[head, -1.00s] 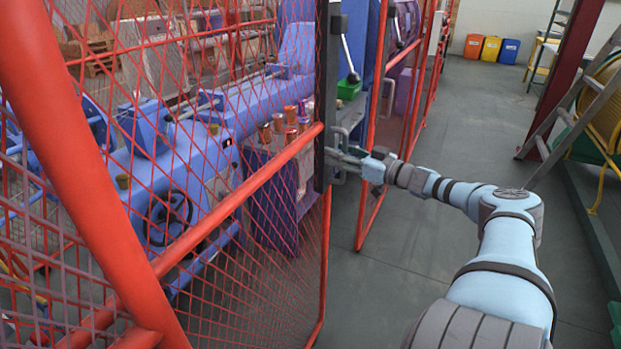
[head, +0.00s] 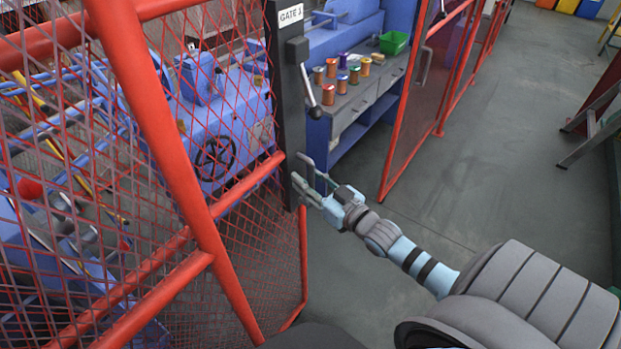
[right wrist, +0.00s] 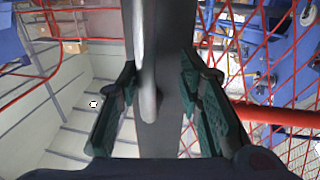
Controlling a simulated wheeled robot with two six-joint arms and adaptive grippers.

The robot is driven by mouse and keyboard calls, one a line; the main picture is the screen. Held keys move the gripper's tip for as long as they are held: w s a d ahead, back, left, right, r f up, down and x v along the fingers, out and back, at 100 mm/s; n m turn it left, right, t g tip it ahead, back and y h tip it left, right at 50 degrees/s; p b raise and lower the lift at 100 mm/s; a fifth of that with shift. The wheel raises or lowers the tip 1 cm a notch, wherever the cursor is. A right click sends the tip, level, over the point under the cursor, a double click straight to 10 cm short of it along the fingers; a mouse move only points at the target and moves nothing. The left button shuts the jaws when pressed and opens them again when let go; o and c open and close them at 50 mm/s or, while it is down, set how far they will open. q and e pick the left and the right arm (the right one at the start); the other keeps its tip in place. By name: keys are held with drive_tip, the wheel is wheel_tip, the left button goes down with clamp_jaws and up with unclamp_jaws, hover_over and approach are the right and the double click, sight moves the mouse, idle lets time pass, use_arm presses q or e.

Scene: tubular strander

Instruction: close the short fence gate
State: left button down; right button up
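The red mesh gate (head: 190,170) stands on the left in the head view. My left gripper is not in view.
A red-framed fence panel (head: 425,90) stands beyond the opening. A grey-topped bench (head: 350,100) with several spools and a green bin (head: 394,42) is behind the gate post. Blue machinery (head: 225,125) lies behind the mesh.

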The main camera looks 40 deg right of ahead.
drive_tip(key=shift+s+a, duration=0.1)
drive_tip(key=shift+a, duration=0.6)
drive_tip(key=s+d+p, duration=0.1)
drive_tip(key=s+p, duration=0.6)
drive_tip(key=s, duration=0.9)
drive_tip(key=shift+s+d, duration=0.3)
drive_tip(key=shift+d, duration=0.05)
